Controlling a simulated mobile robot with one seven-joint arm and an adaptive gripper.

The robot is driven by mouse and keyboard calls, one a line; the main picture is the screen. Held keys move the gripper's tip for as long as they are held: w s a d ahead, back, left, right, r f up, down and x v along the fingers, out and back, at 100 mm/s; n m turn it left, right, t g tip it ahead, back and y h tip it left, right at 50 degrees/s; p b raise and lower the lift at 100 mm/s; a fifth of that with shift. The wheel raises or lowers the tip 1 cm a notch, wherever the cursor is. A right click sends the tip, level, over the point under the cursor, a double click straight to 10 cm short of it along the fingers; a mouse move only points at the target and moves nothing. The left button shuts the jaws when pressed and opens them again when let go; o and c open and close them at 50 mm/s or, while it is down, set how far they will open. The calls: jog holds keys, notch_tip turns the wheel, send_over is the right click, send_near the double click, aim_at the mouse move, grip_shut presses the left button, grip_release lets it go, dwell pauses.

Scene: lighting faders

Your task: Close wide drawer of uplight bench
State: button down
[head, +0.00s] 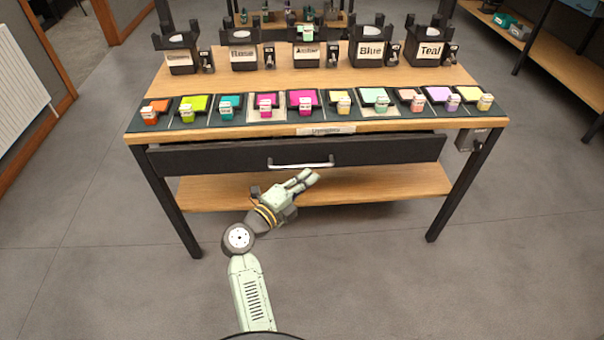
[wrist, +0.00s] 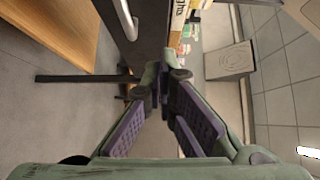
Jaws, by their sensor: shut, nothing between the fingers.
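The uplight bench (head: 410,72) stands in the head view, with a wide dark drawer (head: 210,160) under its front edge. The drawer has a silver bar handle (head: 300,165) and its front sits slightly forward of the bench's edge, with a narrow dark gap above it. My gripper (head: 308,177) is just below the handle, apart from it as far as I can see. In the wrist view the gripper (wrist: 163,92) has its fingertips together and empty. The handle (wrist: 126,20) and drawer front (wrist: 150,40) show at the top there.
A row of colored fader blocks lies on a dark mat (head: 135,122) on the bench, with labeled dark holders (head: 180,58) behind. A lower wooden shelf (head: 400,182) is under the drawer. A grey box (head: 472,139) hangs at the right corner. The floor in front is clear.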

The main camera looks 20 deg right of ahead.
aim_at(315, 145)
jog(key=x, duration=0.6)
jog(key=shift+d+r+p, duration=0.1)
jog(key=shift+p, duration=0.3)
jog(key=shift+w+d, duration=0.2)
jog(key=shift+w, duration=0.5)
jog(key=shift+w+d, duration=0.2)
jog(key=shift+w, duration=0.45)
jog(key=shift+w+d, duration=0.25)
jog(key=shift+w, duration=0.45)
jog(key=w, duration=0.2)
jog(key=w+d, duration=0.1)
jog(key=w, duration=0.1)
jog(key=shift+w+d, duration=0.1)
jog(key=shift+w, duration=0.3)
jog(key=shift+r+p, duration=0.1)
jog(key=shift+p, duration=0.2)
